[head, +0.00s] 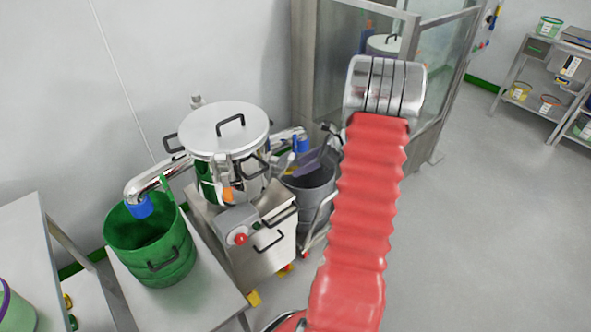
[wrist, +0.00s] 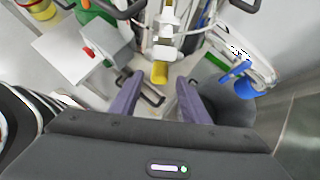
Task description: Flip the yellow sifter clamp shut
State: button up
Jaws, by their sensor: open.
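The yellow clamp tip (wrist: 160,72) shows in the wrist view, at the end of a pale lever (wrist: 165,35) on the sifter's side. It points toward my gripper. My gripper (wrist: 158,80) is open with two purple fingers. The yellow tip lies in line with the gap between the fingertips; I cannot tell how far beyond them it is. In the head view my gripper (head: 312,161) is right of the sifter, partly hidden by my red-sleeved arm.
A green bucket (head: 165,262) stands on a bench at the left, under a blue-ended spout (head: 140,205). A grey bin (head: 312,187) stands right of the sifter. A grey box with a red knob (head: 240,238) juts from the sifter's base. Open floor lies at the right.

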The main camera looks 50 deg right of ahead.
aim_at(296, 168)
jog(key=shift+x, duration=1.85)
jog(key=shift+c, duration=0.3)
grip_shut()
jog(key=shift+a, duration=0.15)
